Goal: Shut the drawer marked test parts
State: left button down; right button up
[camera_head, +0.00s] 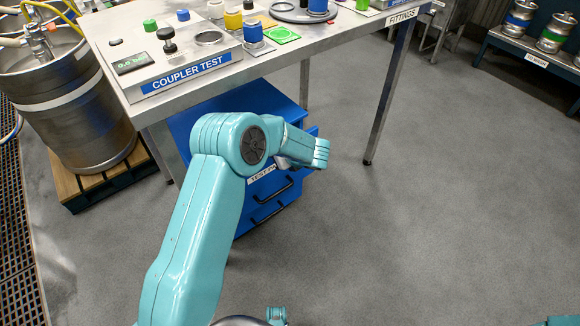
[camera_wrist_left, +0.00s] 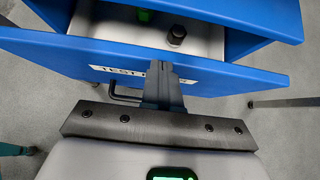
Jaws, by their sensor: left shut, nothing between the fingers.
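The blue drawer marked test parts (camera_wrist_left: 225,78) stands partly open in the left wrist view, with its labelled front panel facing me. A dark-capped part (camera_wrist_left: 177,35) and a green item (camera_wrist_left: 143,16) show inside it. My left gripper (camera_wrist_left: 159,66) is shut and empty, its fingertips at the front panel over the label; I cannot tell if they touch. In the head view the drawer's label (camera_head: 261,174) shows partly behind my left arm, on the blue cabinet (camera_head: 240,98) under the table. My left fingertips are hidden there.
The steel table (camera_head: 330,38) with the coupler test panel (camera_head: 187,74) stands above the cabinet. A table leg (camera_head: 388,95) is right of it. A keg (camera_head: 65,100) on a pallet stands left. The floor (camera_head: 440,220) to the right is clear.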

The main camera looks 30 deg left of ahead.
pick_arm(q)
jog(key=shift+w+a, duration=0.2)
jog(key=shift+a, duration=0.35)
jog(key=shift+w+a, duration=0.2)
jog(key=shift+a, duration=0.35)
jog(key=shift+d, duration=0.15)
